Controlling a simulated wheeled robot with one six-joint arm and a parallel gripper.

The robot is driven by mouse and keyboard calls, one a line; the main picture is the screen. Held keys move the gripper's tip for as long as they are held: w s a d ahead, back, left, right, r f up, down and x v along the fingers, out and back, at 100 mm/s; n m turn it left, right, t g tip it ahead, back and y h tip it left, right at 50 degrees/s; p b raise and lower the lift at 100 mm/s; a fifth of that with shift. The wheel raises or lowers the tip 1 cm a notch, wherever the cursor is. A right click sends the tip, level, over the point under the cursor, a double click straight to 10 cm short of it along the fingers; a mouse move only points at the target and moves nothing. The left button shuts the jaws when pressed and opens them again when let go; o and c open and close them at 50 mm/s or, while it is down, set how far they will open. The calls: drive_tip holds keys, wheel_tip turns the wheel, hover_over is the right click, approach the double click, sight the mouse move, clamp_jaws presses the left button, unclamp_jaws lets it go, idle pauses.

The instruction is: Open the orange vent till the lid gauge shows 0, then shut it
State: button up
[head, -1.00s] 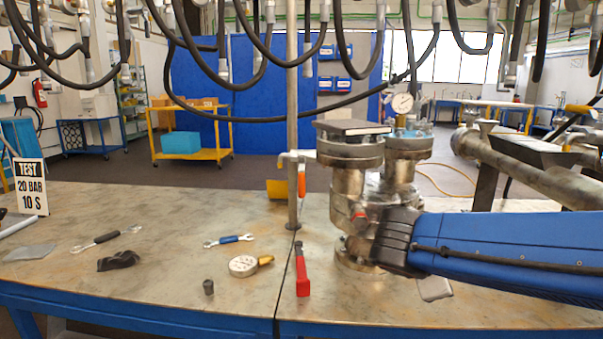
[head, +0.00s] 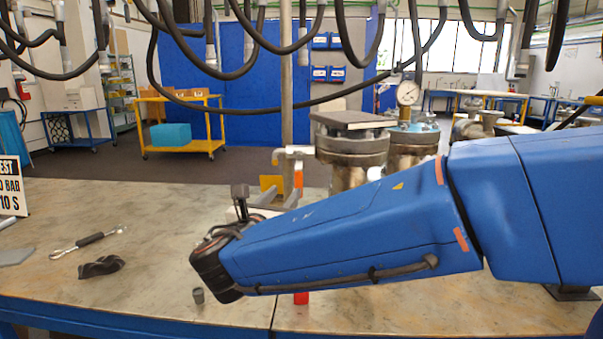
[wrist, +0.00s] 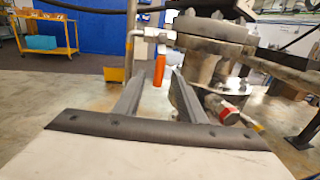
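The orange vent handle (wrist: 159,68) hangs down from a valve on a thin pipe beside the flanged vessel (wrist: 212,45). In the head view only a sliver of the orange handle (head: 298,180) shows above my arm. My gripper (wrist: 159,74) is open and empty. In the wrist view its two fingers point toward the handle, which appears between the fingertips and looks beyond them; contact cannot be told. In the head view my forearm hides the fingers and the vessel's lower part.
A red-ended fitting (wrist: 230,114) sticks out low on the vessel, right of the fingers. A yellow bracket (head: 271,187) stands behind the upright pole (head: 286,120). A wrench (head: 88,242) and a dark cloth (head: 101,267) lie on the bench at left. Hoses hang overhead.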

sight(299, 176)
drive_tip(key=x, duration=1.6)
drive_tip(key=shift+w+d, duration=0.2)
drive_tip(key=shift+w, duration=0.1)
drive_tip(key=shift+f, duration=0.1)
drive_tip(key=shift+c, duration=0.6)
clamp_jaws()
